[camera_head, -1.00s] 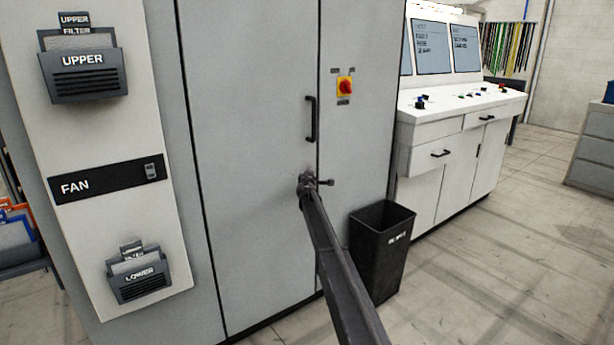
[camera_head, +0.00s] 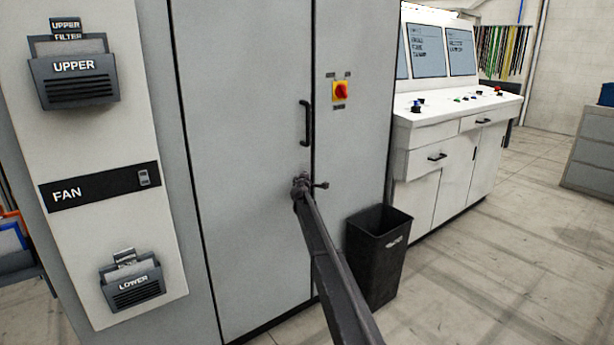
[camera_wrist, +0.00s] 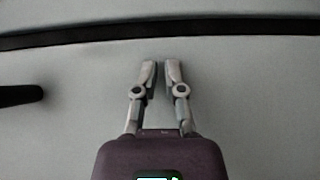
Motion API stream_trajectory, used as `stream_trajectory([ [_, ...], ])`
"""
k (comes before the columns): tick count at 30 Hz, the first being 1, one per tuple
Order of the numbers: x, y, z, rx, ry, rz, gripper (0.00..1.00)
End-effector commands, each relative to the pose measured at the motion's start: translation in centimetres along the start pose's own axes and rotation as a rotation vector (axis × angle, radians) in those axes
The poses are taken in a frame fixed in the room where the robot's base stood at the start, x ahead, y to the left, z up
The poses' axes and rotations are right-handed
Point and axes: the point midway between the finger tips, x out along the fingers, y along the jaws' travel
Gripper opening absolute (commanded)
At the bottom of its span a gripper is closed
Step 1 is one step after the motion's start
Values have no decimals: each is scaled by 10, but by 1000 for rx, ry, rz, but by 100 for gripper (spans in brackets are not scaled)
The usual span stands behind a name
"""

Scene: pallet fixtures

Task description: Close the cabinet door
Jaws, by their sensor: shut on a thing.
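The tall grey cabinet door (camera_head: 250,150) looks flush or nearly flush with the panel to its right; I cannot tell whether it is fully shut. Its black handle (camera_head: 306,122) is near its right edge, and a dark handle end shows at the left in the wrist view (camera_wrist: 20,95). My gripper (camera_head: 306,180) is at the door face below the handle, near the right seam. In the wrist view my gripper's fingertips (camera_wrist: 160,68) are close together in front of the grey surface. I cannot make out what is between them. The handle is apart from them.
A dark seam (camera_wrist: 160,34) crosses the wrist view. A red-and-yellow switch (camera_head: 341,92) is on the right cabinet panel (camera_head: 355,150). A black bin (camera_head: 375,260) stands close to my arm's right. A white console (camera_head: 450,150) is farther right. Floor is clear at right.

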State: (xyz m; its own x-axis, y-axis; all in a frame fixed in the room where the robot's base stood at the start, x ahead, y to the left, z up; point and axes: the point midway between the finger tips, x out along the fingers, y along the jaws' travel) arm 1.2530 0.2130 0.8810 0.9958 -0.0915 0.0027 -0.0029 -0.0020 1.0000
Motion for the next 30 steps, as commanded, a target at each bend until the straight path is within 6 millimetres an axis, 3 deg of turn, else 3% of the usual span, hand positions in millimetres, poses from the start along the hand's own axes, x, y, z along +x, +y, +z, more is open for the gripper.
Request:
stream_trajectory([
  [1, 3, 1, -11, 0, 23, 0, 0],
  [4, -4, 2, -3, 1, 20, 1, 0],
  [11, -24, 4, 28, 3, 3, 2, 0],
  [21, -69, 3, 72, 3, 1, 2, 0],
  [30, -91, 3, 94, 3, -1, 2, 0],
])
